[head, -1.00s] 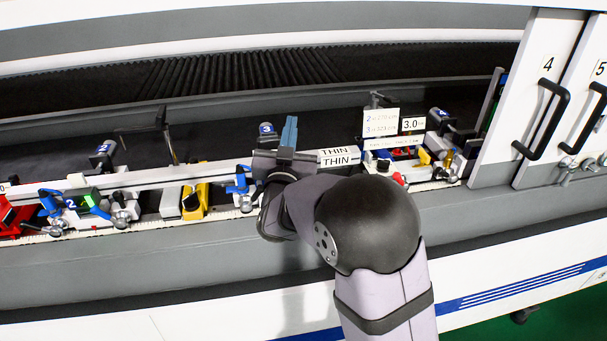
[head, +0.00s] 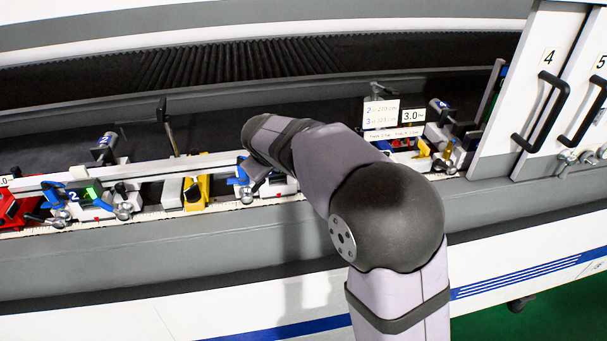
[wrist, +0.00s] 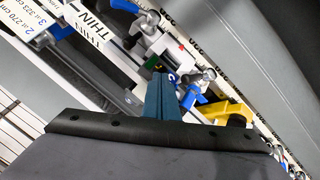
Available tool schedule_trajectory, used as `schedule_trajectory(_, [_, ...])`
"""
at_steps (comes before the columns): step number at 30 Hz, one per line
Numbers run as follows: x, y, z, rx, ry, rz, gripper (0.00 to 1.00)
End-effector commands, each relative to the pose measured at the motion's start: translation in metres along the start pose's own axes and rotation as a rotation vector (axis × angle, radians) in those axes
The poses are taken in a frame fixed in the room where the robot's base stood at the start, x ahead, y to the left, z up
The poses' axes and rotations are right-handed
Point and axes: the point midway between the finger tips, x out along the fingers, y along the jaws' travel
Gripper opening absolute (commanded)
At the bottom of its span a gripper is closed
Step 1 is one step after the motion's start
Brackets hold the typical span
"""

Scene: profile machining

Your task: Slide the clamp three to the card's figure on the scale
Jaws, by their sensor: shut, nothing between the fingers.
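Clamp three (head: 242,178) sits on the rail in the head view, a grey block with blue parts, partly hidden behind my arm. In the wrist view the clamp (wrist: 152,40) has a blue lever and a dark numbered tag near my fingertips. My gripper (wrist: 160,88) is shut and empty, its teal fingers over the clamp; I cannot tell whether they touch it. The fingers are hidden in the head view. The white card (head: 381,113) stands at the right; in the wrist view the card (wrist: 30,17) reads about 270 cm for 2 and 323 cm for 3. The scale (head: 150,215) runs along the front edge.
A yellow block (head: 196,192) stands left of clamp three, with clamp two (head: 85,195) farther left and a red block (head: 15,208) at the end. A long white profile (head: 140,172) lies along the clamps. Cabinet door four (head: 540,95) bounds the right.

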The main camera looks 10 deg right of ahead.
Motion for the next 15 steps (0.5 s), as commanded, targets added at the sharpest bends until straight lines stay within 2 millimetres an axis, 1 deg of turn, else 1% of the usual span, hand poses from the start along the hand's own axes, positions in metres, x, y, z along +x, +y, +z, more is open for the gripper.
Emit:
schedule_trajectory(1, [0.000,0.002,0.011,0.015,-0.042,0.010,0.00])
schedule_trajectory(3, [-0.001,0.004,0.023,0.042,-0.090,0.018,0.00])
schedule_trajectory(5, [-0.002,0.005,0.029,0.063,-0.116,0.023,0.00])
schedule_trajectory(11, [-0.001,0.004,0.030,0.094,-0.118,0.024,0.00])
schedule_trajectory(15, [0.004,0.005,0.030,0.094,-0.118,0.023,0.00])
